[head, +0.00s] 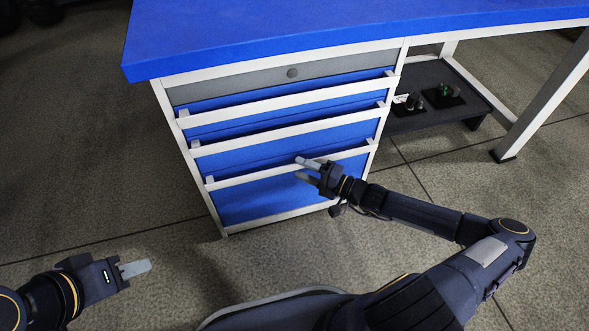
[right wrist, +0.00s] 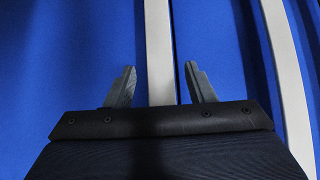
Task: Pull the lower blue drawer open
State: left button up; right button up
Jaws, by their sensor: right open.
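The lower blue drawer (head: 268,200) is the bottom one in the cabinet and looks shut. Its pale handle bar (head: 240,179) runs along its top edge. My right gripper (head: 301,168) is at this bar, right of its middle, with its fingers above and below it. In the right wrist view, the pale bar (right wrist: 160,50) passes between the two spread fingers, with a gap on each side. The fingers there are open and do not appear to touch it. My left gripper (head: 135,268) hangs over the floor at lower left, away from the cabinet; its finger gap is not clear.
Two more blue drawers with pale bars (head: 270,135) and a grey top drawer (head: 290,74) sit above. A blue worktop (head: 330,30) overhangs them. A dark shelf (head: 425,78) with small items is at right. The floor (head: 150,245) before the cabinet is clear.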

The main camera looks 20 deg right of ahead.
jog(key=shift+b+x, duration=0.3)
jog(key=shift+x, duration=1.1)
grip_shut()
